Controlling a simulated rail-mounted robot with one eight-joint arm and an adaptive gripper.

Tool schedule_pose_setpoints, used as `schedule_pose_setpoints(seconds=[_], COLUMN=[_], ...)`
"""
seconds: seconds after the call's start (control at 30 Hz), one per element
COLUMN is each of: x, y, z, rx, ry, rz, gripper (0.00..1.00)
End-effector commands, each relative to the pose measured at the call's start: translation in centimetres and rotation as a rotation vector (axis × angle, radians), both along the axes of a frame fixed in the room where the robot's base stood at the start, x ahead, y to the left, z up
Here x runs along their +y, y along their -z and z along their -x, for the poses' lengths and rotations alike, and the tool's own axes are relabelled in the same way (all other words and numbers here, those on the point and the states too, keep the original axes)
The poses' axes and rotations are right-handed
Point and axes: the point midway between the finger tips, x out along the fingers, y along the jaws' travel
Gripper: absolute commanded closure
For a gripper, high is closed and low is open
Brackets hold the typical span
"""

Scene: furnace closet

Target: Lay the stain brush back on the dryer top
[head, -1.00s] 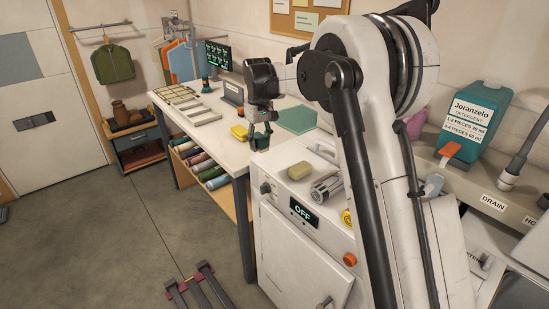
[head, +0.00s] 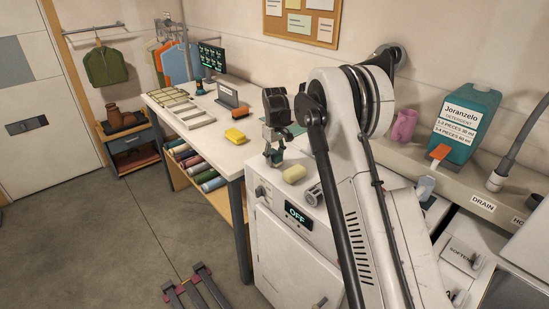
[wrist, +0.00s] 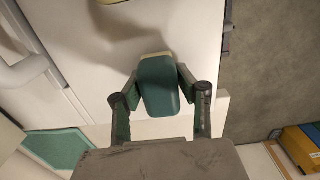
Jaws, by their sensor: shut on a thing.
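The stain brush is a teal block with a pale strip along one edge. It shows between the fingers in the wrist view (wrist: 160,88) and small in the head view (head: 275,157). My gripper (head: 273,154) is shut on it, with a finger on each side in the wrist view (wrist: 159,88). It is at the table-side edge of the white dryer top (head: 324,178), left of a pale soap-like block (head: 294,173). The wrist view shows the white dryer top (wrist: 180,30) beyond the brush. I cannot tell the height of the brush above the surface.
A ribbed metal cylinder (head: 314,194) lies on the dryer top, partly behind my arm. A teal detergent jug (head: 466,125) stands on the right ledge.

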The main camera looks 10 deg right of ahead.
Motion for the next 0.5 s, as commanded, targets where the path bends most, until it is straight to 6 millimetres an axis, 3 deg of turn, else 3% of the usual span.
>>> schedule_pose_setpoints(seconds=[0.4, 0.43, 0.5], x=[0.03, 0.03, 0.03], y=[0.84, 0.79, 0.72], z=[0.02, 0.02, 0.02], rx=[0.0, 0.0, 0.0], ry=[0.0, 0.0, 0.0], rz=[0.0, 0.0, 0.0], gripper=[1.0, 0.66, 0.57])
